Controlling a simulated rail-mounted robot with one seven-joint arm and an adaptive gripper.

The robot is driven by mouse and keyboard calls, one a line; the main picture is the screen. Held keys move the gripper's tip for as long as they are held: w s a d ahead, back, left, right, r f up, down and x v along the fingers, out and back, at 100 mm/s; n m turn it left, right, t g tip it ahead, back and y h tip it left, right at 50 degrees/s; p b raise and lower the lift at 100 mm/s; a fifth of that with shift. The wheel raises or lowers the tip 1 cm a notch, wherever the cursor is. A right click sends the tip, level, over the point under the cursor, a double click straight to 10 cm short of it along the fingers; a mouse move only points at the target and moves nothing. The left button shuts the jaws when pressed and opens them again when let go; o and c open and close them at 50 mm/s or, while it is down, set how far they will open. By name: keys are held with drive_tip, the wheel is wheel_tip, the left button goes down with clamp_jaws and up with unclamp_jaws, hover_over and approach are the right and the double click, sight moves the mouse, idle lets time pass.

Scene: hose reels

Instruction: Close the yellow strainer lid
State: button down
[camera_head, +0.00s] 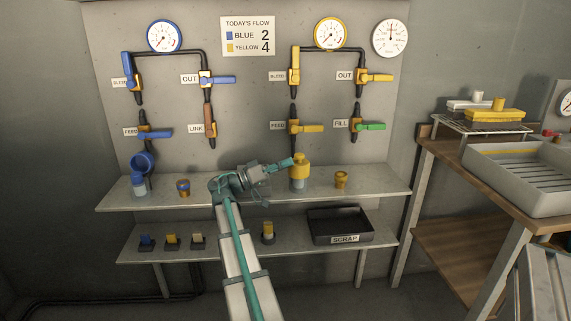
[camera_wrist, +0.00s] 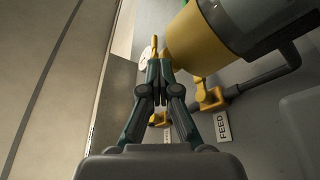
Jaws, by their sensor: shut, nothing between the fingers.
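The yellow strainer (camera_head: 299,183) stands upright on the upper shelf, with a clear lower body. Its yellow lid (camera_head: 300,160) sits on top, in line with the body, and looks down rather than tipped back. The lid also fills the upper part of the wrist view (camera_wrist: 205,38), close to my fingertips. My gripper (camera_head: 290,162) is shut and empty, just left of the lid. In the wrist view my gripper (camera_wrist: 159,66) has its fingertips together beside the lid's top end; I cannot tell whether they touch it.
A blue strainer (camera_head: 141,187) with its blue lid (camera_head: 143,162) tipped up stands at the shelf's left. Small fittings sit on the upper shelf (camera_head: 370,196). Yellow-handled valves and pipes are on the panel above. A black scrap tray (camera_head: 326,224) is on the lower shelf.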

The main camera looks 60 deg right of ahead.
drive_tip(key=shift+s+a+f, duration=0.15)
drive_tip(key=shift+s+f, duration=0.1)
drive_tip(key=shift+f, duration=0.15)
